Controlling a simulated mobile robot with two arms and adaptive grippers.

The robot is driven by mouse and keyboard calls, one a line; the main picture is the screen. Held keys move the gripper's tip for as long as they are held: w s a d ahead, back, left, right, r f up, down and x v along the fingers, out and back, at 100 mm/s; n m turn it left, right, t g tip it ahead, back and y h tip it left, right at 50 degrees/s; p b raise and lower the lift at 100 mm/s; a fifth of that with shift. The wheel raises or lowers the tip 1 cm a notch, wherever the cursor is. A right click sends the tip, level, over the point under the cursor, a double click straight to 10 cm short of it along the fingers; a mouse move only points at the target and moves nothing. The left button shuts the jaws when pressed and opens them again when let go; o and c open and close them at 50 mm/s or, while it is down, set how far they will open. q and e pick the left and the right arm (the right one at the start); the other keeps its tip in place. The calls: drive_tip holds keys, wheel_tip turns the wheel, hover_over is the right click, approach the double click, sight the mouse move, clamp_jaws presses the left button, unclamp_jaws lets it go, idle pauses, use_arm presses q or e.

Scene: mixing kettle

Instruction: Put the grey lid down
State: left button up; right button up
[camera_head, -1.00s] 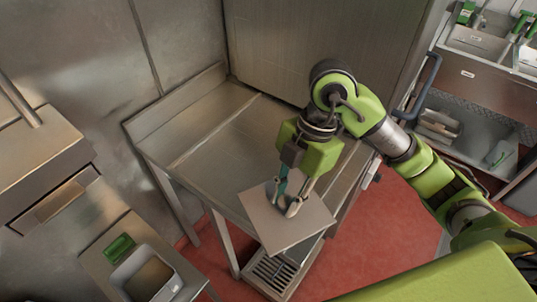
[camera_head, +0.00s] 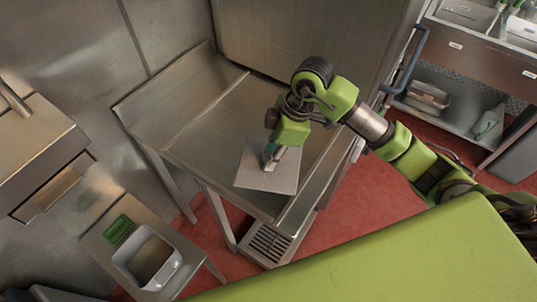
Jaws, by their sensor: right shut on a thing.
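The grey lid (camera_head: 257,180) is a flat, square plate in the head view, below the middle of the picture. My right gripper (camera_head: 270,161) is above it and shut on it near its middle; the fingers partly hide the grip. The lid overlaps the front part of the steel table (camera_head: 190,130). I cannot tell whether it touches the tabletop or hangs just above it. My left gripper is not in view.
The steel table is bare to the left and behind the lid. A wall panel (camera_head: 310,40) stands behind it. A floor grate (camera_head: 268,243) lies below the table front. A grey container (camera_head: 147,262) and a green object (camera_head: 120,228) stand at lower left. Shelves (camera_head: 470,110) are at right.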

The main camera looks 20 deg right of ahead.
sight(269, 154)
drive_tip(key=w+f, duration=0.3)
drive_tip(key=shift+d+f+p, duration=0.25)
drive_tip(key=shift+p, duration=0.1)
drive_tip(key=shift+w+f+p, duration=0.1)
drive_tip(key=shift+f+p, duration=0.2)
drive_tip(key=shift+f, duration=0.05)
wheel_tip(269, 154, down, 2)
drive_tip(key=shift+f+p, duration=0.15)
drive_tip(key=shift+p, duration=0.5)
drive_tip(key=shift+f, duration=0.25)
drive_tip(key=o, duration=1.1)
